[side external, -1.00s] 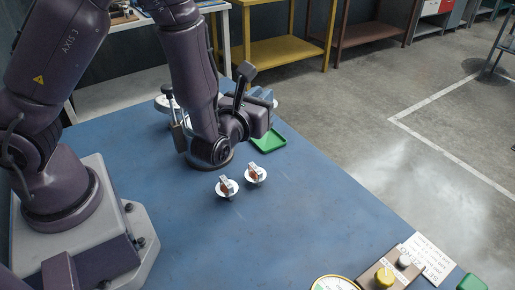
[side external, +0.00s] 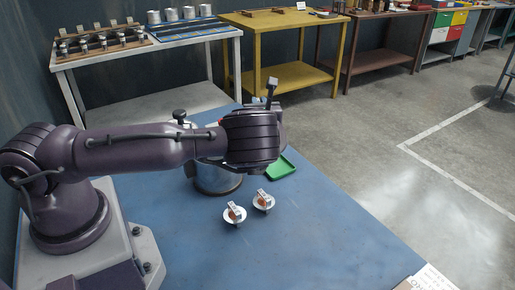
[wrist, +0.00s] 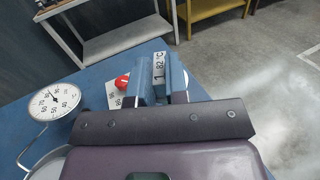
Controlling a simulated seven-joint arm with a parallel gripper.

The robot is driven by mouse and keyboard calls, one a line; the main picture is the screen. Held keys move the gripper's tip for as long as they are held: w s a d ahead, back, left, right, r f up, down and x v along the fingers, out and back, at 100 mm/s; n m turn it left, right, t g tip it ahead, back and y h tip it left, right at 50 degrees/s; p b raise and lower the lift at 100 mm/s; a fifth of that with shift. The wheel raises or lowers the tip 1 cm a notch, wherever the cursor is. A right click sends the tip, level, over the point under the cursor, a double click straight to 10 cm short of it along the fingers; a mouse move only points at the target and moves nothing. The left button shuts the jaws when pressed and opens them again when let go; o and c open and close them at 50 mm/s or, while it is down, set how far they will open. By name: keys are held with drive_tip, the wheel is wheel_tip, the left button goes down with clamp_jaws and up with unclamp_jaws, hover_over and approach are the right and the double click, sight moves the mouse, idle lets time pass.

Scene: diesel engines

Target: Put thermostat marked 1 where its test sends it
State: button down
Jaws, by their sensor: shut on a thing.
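My gripper (wrist: 160,92) is shut on the thermostat marked 1, whose white tag (wrist: 159,68) reads "1" and "82°C" in the wrist view. The thermostat's body is mostly hidden between the blue-grey jaws. In the side view my wrist hides the jaws and the thermostat; it is above the far part of the blue table, by the metal pot (side external: 217,180). A round dial thermometer (wrist: 53,102) stands left of my gripper in the wrist view. Its needle points up and left; the exact reading is unclear. A green tray (side external: 283,168) lies right of the pot.
Two other tagged thermostats, one (side external: 234,214) and another (side external: 263,202), stand on white discs on the blue table (side external: 300,240). A red knob-like thing (wrist: 122,82) and white card are beside my gripper. Side benches stand behind. The table's near middle is clear.

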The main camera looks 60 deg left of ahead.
wheel_tip(320, 180, down, 10)
drive_tip(key=shift+f, duration=0.15)
idle(0.3)
drive_tip(key=shift+s+f, duration=0.1)
